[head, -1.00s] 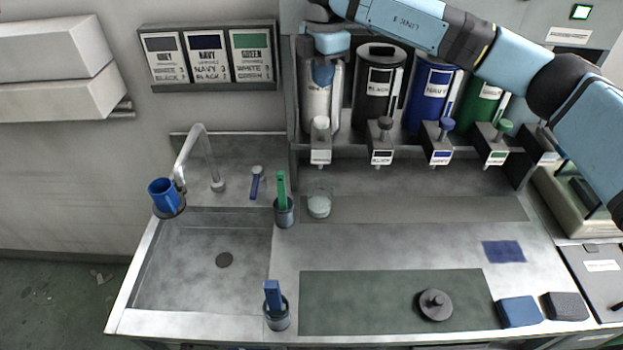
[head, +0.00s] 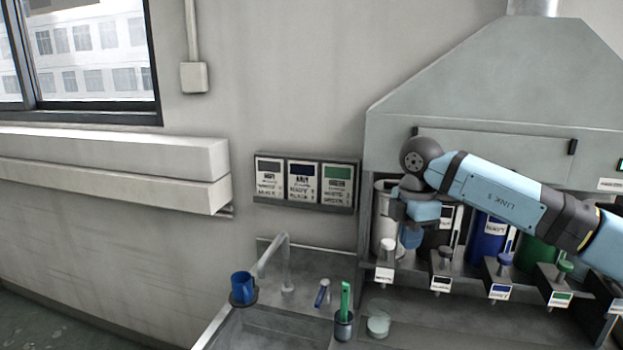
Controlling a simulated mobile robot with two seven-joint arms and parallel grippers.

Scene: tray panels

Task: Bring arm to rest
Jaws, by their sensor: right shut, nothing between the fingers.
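My right arm (head: 510,195) comes in from the right and reaches across in front of the row of canisters. Its gripper (head: 410,240) points down, shut and empty, in front of the white canister (head: 383,222) and the left edge of the black canister (head: 437,240). The fingers are small and partly hidden by the wrist. I cannot tell how far they are from the canisters. My left gripper is not in view.
A hood (head: 490,90) is above the canisters, with dispenser spouts (head: 440,272) below them. A label board (head: 305,182) hangs on the wall. At the sink are a tap (head: 287,262), a blue cup (head: 242,287) and a cup with a green item (head: 344,322). The wall at left is clear below the ledge.

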